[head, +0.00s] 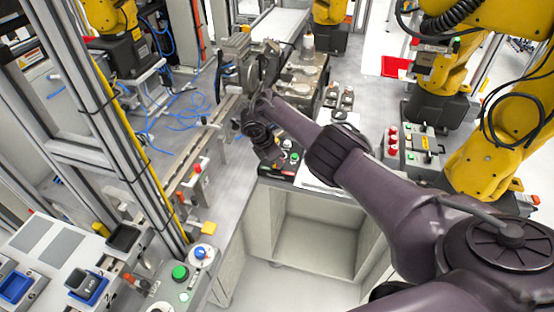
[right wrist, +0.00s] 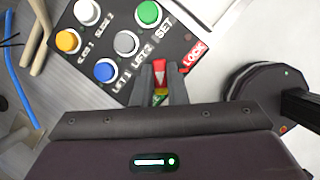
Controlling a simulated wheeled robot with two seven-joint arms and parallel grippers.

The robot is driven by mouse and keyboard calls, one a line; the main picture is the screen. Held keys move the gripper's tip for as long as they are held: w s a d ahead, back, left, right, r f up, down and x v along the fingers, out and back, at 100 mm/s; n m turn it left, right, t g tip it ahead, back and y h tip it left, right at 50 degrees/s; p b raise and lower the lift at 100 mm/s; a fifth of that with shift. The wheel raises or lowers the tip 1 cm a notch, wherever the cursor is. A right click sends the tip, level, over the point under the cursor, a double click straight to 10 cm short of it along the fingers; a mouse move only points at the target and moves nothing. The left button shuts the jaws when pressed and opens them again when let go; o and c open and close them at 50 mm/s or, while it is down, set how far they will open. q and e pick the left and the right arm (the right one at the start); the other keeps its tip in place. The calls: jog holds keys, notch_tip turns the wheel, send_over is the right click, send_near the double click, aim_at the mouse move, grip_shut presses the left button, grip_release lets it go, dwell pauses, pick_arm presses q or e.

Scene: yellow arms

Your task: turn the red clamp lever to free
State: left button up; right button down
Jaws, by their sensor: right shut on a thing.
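The red clamp lever (right wrist: 159,68) shows in the right wrist view at the lower edge of a dark button panel (right wrist: 127,70). My right gripper (right wrist: 160,76) is shut on the lever, one grey finger on each side of it. A red LOCK label (right wrist: 195,54) lies to the upper right of the fingers. A green label (right wrist: 157,99) shows partly between the fingers, its text mostly hidden. In the head view my right gripper (head: 274,160) is down at the panel, and the lever cannot be made out there. My left gripper is not in view.
The panel has a green SET button (right wrist: 149,12) and white, yellow, blue and grey buttons close to the fingers. In the head view a metal fixture (head: 236,55) stands behind my right arm. Yellow robot arms (head: 510,125) stand at the right.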

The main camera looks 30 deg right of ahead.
jog(key=shift+r, duration=0.1)
dwell(0.3)
jog(key=c, duration=1.4)
grip_release()
jog(key=shift+c, duration=0.2)
jog(key=v, duration=0.7)
jog(key=shift+r+p, duration=0.4)
jog(key=shift+p, duration=0.05)
jog(key=shift+a, duration=0.15)
